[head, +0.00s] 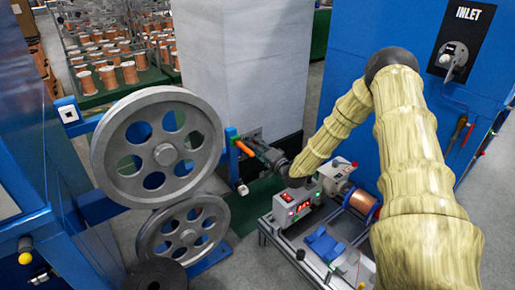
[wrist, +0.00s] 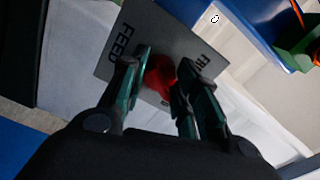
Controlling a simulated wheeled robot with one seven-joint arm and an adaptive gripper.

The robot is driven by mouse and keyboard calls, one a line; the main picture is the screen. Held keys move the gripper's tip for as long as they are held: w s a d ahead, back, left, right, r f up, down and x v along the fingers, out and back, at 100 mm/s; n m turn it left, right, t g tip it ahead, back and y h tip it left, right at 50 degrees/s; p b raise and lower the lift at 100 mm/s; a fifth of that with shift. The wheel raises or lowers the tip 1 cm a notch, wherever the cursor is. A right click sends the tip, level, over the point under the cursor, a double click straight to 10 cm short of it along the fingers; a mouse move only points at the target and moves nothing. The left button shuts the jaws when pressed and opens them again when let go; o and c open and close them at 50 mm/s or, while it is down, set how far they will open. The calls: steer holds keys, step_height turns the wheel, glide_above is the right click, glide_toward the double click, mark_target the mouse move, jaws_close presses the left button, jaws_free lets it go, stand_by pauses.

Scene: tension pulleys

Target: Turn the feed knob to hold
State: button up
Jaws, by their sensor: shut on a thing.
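The red feed knob (wrist: 160,77) sits on a grey plate (wrist: 160,35) in the wrist view. The plate reads FEED along its left side, and a second label at its right is partly hidden by a finger. My gripper (wrist: 160,84) is shut on the red knob, one dark green finger on each side. The fingers hide much of the knob, so which setting it points to cannot be told. In the head view my gripper (head: 256,145) is at the machine between the large grey wheels and the pale column, and the knob cannot be made out there.
Two large grey pulley wheels (head: 157,147) stand left of my gripper. An orange bar (head: 244,148) on a blue bracket is close by it. A pale column (head: 245,65) rises behind. A cart with a control box (head: 297,205) and copper spool (head: 361,201) stands below my arm.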

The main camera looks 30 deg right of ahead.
steer(key=shift+d+m, duration=0.15)
steer(key=shift+m, duration=0.55)
steer(key=o, duration=1)
steer(key=shift+s+f, duration=0.1)
steer(key=shift+o, duration=0.2)
steer(key=s, duration=1.1)
steer(key=shift+s+d, duration=0.35)
steer(key=shift+s, duration=0.05)
